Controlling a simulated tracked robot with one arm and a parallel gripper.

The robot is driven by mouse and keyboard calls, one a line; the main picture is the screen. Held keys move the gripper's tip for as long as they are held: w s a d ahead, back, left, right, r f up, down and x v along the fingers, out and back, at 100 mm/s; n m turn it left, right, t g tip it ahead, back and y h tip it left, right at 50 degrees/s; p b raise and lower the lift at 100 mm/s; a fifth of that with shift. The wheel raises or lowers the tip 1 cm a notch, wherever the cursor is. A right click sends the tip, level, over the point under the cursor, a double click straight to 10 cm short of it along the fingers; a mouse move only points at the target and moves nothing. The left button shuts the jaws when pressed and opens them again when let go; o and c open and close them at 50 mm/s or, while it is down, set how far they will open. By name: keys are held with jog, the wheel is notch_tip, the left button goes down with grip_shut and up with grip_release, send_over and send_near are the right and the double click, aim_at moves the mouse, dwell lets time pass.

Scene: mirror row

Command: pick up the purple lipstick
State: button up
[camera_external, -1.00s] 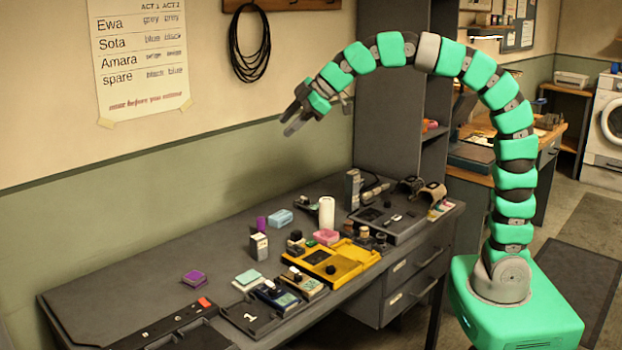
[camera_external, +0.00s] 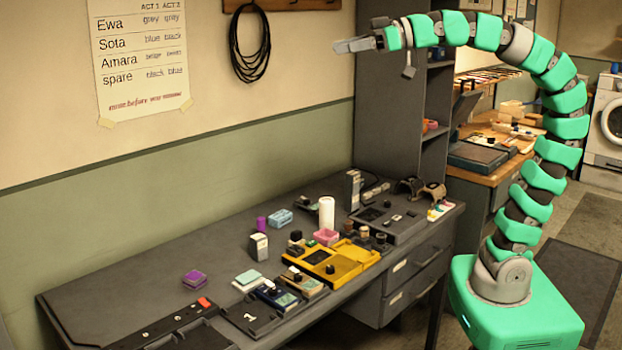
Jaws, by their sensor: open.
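A small purple cylinder (camera_external: 261,223), which looks like the purple lipstick, stands upright on the dark desk (camera_external: 130,262) near its wall side. It is just behind a grey and white box (camera_external: 258,246) and left of a light blue pack (camera_external: 279,218). My gripper (camera_external: 345,46) is high above the desk, in front of the tall grey cabinet's left edge, pointing left. It holds nothing that I can see and is far up and to the right of the purple cylinder. The fingers appear side-on, so their gap is hard to see.
A purple block (camera_external: 195,279) lies on the left part of the desk. The tall grey cabinet (camera_external: 385,130) stands at the desk's back right.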

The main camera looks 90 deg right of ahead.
jog(key=w+d+f+m+g+h, duration=0.1)
jog(key=w+d+f+m+g, duration=0.35)
jog(key=w+f, duration=0.6)
jog(key=m+g+h+p, duration=0.2)
jog(key=m+g+h, duration=0.2)
jog(key=m+g, duration=0.85)
send_over(262, 221)
jog(key=a, duration=0.3)
notch_tip(262, 221, down, 38)
jog(key=m+t, duration=0.1)
jog(key=shift+y, duration=0.3)
jog(key=x, duration=0.7)
jog(key=shift+w+f+b, duration=0.15)
jog(key=shift+f+b, duration=0.15)
jog(key=shift+b, duration=0.1)
jog(key=shift+w+x, duration=0.2)
jog(key=shift+x, duration=1.1)
jog(key=shift+w+x, duration=0.2)
jog(key=shift+x, duration=1.15)
jog(key=shift+a, duration=0.1)
jog(key=c, duration=0.9)
